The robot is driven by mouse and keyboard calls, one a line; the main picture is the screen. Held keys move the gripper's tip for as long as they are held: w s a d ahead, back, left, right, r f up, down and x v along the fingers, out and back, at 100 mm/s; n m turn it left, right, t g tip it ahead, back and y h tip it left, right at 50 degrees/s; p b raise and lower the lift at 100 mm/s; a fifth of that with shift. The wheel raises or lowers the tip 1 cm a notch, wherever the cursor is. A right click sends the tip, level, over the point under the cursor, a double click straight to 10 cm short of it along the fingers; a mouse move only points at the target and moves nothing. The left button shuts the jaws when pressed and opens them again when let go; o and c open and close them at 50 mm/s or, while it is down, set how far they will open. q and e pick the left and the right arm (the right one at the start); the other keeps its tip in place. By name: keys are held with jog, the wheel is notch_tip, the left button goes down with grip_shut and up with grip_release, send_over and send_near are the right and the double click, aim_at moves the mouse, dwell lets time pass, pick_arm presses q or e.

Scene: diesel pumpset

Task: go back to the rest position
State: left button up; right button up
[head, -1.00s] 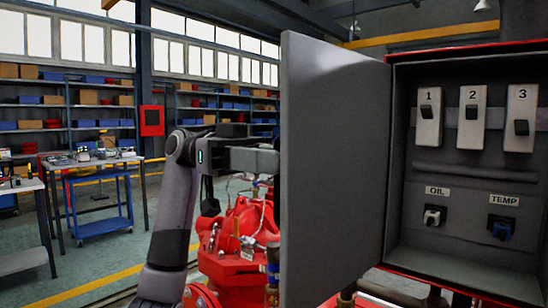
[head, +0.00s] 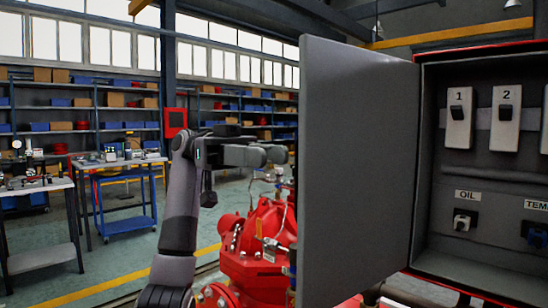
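My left gripper (head: 268,155) is at the end of my grey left arm, just left of the grey cabinet door (head: 358,170) in the head view. It is seen from the side, and I cannot tell whether its fingers are apart. Nothing shows hanging from it. The open red control cabinet (head: 470,260) stands at the right, with switches 1 (head: 459,117) and 2 (head: 505,107) in its upper part. The OIL knob (head: 464,220) and the partly cut off TEMP knob (head: 537,236) sit below. My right gripper is not in view.
The red pump (head: 262,240) stands below my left gripper, partly hidden by the door. A work table (head: 30,187) and a blue cart (head: 128,225) stand at the left. Shelves line the back wall. The green floor between is clear.

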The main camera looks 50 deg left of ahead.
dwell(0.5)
pick_arm(q)
jog(key=w+d+f+n+t+y, duration=0.25)
jog(key=w+f+n, duration=0.25)
jog(key=w+f, duration=0.3)
jog(key=w+d+f+n+t+y, duration=0.2)
jog(key=w+d+f+n+t, duration=0.15)
jog(key=w+f, duration=0.5)
jog(key=d+f+n+y, duration=0.3)
jog(key=f+n+y, duration=0.25)
jog(key=f, duration=1.85)
jog(key=s+d+f+y, duration=0.2)
jog(key=s+d+f, duration=0.2)
jog(key=s+f, duration=0.4)
jog(key=s+d+f+y, duration=0.25)
jog(key=s+f, duration=0.35)
jog(key=f, duration=0.4)
jog(key=s+d+t, duration=0.1)
jog(key=s+d, duration=0.4)
jog(key=s, duration=0.1)
notch_tip(320, 180, up, 10)
jog(key=a+y+p, duration=0.1)
jog(key=a+p, duration=0.1)
jog(key=p, duration=1.1)
jog(key=shift+s+r+t+p, duration=0.2)
jog(key=shift+s+t+p, duration=0.1)
jog(key=shift+s+p, duration=0.1)
